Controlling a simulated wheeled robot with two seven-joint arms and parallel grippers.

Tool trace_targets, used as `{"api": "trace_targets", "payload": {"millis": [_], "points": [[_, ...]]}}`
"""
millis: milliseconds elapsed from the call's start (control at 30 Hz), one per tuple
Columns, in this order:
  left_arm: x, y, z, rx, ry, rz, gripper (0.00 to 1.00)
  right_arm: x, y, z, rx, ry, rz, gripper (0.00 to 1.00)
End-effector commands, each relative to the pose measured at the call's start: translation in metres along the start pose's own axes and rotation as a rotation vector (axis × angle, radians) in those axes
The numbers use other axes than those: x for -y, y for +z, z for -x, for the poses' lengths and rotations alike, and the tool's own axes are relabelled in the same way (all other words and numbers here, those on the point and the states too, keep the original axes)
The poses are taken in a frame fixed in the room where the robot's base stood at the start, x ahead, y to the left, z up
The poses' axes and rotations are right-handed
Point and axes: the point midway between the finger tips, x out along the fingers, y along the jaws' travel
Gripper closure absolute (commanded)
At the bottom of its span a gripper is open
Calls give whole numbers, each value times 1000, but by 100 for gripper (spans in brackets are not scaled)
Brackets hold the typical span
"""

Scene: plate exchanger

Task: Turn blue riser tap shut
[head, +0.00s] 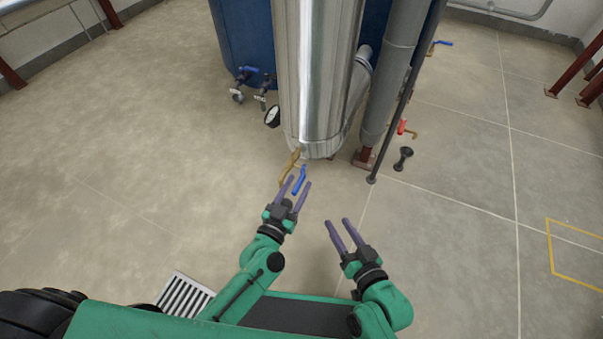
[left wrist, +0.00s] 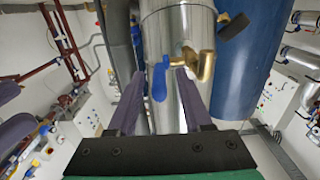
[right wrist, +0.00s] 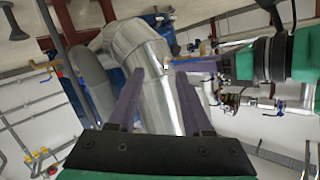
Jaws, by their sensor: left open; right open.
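The blue riser tap handle (head: 299,181) hangs from a brass valve (head: 290,165) at the foot of the silver riser (head: 318,70). In the left wrist view the handle (left wrist: 159,80) points down, left of the brass body (left wrist: 203,62). My left gripper (head: 298,183) is open, its two purple fingers on either side of the handle; whether they touch it cannot be told. My right gripper (head: 338,221) is open and empty, to the right and nearer my base. The right wrist view shows the silver pipe (right wrist: 150,55) beyond its fingers, with my left gripper at the right.
A grey pipe (head: 395,75) and a thin dark post (head: 391,125) stand right of the riser. A red-handled valve (head: 401,127) and a black dumbbell-shaped object (head: 403,159) are beside them. Open floor lies left and right.

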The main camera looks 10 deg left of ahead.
Motion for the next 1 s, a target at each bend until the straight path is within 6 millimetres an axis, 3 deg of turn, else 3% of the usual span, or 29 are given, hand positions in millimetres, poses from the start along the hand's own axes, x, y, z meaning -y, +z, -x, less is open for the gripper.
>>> {"api": "trace_targets", "payload": {"millis": [133, 333, 367, 400, 500, 1000], "points": [[-1, 0, 0, 0, 0, 0, 50, 1, -17, -5, -42, -6, 9, 50], [-1, 0, 0, 0, 0, 0, 50, 1, -18, -6, -46, -6, 11, 50], [-1, 0, 0, 0, 0, 0, 54, 1, -18, -6, -45, -6, 11, 50], [-1, 0, 0, 0, 0, 0, 69, 1, -17, -6, -43, -6, 11, 50], [-1, 0, 0, 0, 0, 0, 100, 1, -15, -6, -38, -5, 10, 50], [-1, 0, 0, -1, -1, 0, 100, 1, -8, -2, -20, -2, 2, 50]]}}
